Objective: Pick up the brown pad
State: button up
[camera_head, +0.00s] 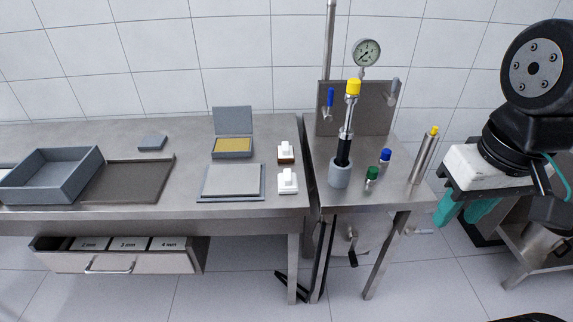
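A small block with a white handle and a brown base, which looks like the brown pad (286,158), sits on the steel table near its right end. A similar all-white block (288,183) stands just in front of it. My gripper (466,212) hangs at the right side of the view, well to the right of the pad and beyond the narrow stand. Its two teal fingers point down, look apart, and hold nothing that I can see.
An open grey case (232,155) and a flat grey plate (230,181) lie left of the blocks. A grey tray (62,188) is farther left. The stand (325,200) carries a tall yellow-capped tool (346,130), small bottles and a steel cylinder (423,158). A drawer (120,262) is open below.

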aim_at(285, 152)
jog(key=u, duration=0.4)
jog(key=i, duration=1)
jog(key=z, duration=0.1)
